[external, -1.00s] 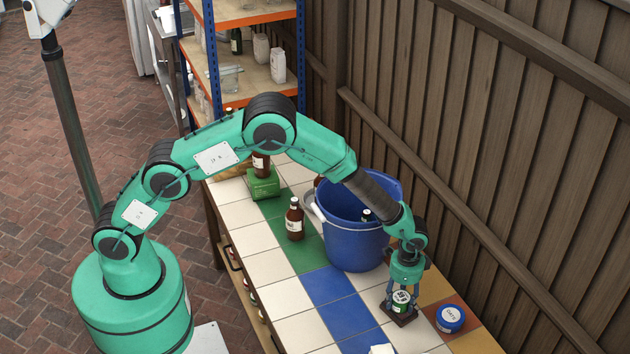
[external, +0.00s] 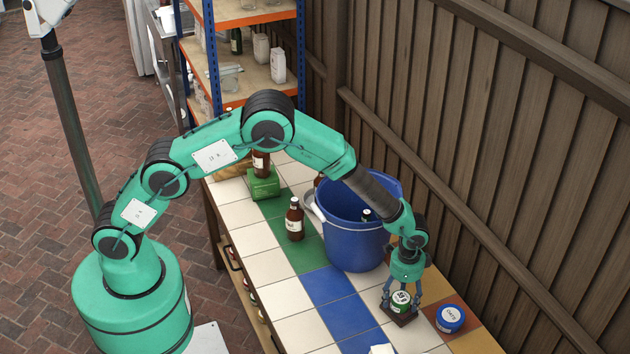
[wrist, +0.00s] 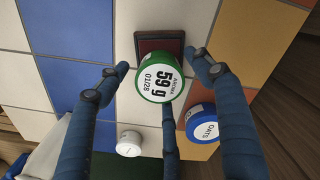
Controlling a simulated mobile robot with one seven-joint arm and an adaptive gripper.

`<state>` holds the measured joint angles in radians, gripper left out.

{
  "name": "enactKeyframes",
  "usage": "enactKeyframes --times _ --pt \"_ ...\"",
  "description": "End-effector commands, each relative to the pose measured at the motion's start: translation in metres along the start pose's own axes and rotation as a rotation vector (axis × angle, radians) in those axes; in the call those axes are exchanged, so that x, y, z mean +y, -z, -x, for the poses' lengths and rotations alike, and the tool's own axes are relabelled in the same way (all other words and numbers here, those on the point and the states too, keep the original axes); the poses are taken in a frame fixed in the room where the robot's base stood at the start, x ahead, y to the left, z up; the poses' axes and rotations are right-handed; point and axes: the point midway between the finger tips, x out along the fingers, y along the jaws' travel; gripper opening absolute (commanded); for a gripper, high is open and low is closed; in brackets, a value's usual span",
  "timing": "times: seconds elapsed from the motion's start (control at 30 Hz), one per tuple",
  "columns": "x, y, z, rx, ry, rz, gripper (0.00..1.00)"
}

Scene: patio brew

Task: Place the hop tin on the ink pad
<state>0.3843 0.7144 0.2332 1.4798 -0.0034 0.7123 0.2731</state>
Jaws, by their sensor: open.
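The hop tin (external: 401,298) is a short green tin with a white lid reading 59 g. It stands upright on the ink pad (external: 401,318), a dark square pad on the tiled bench. In the wrist view the tin (wrist: 160,82) covers the lower part of the ink pad (wrist: 160,42), so its contact there is hidden. My gripper (external: 401,303) is above the tin with its fingers spread around it. In the wrist view the fingers of the gripper (wrist: 156,62) look apart from the tin's sides.
A blue tin labelled OATS (external: 450,318) sits close to the right of the pad. A big blue bucket (external: 350,240) stands behind to the left. A brown bottle (external: 295,220) and green box (external: 263,184) are farther back. A small white-lidded jar (wrist: 128,143) is nearby.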

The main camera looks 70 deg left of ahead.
Motion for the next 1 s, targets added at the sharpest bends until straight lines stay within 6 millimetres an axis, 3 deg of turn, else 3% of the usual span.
enactKeyframes --times 0.6,1.0 --pt "0.0 0.0 0.094 0.001 0.0 0.0 0.67" --pt "0.0 0.0 0.11 -0.001 0.0 0.0 0.67"
